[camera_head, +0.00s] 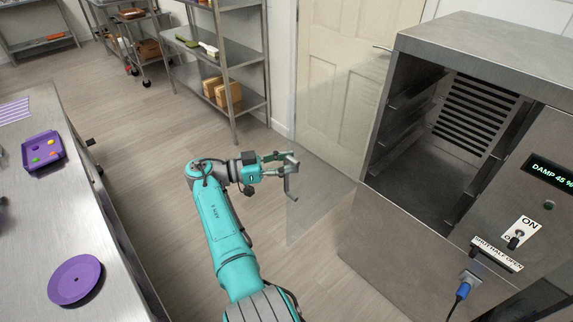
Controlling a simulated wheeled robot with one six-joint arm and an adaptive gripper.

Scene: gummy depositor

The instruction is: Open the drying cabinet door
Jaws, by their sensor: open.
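The drying cabinet (485,45) is a grey metal box at the right, with its dark slatted inside in plain view. A clear glass door (325,120) stands swung out to the left of the opening, its free edge toward my arm. My gripper (287,166) is open at that free edge, about halfway up the pane. A grey bent piece beside the fingers may be the door handle or a finger; I cannot tell which, nor whether there is contact.
The cabinet panel has a damp display (550,172), an on/off switch (516,239) and a shut/half/open slider (496,253). A steel counter (60,215) at left holds a purple tray (43,153) and purple disc (75,280). Shelving (232,55) stands behind; floor between is clear.

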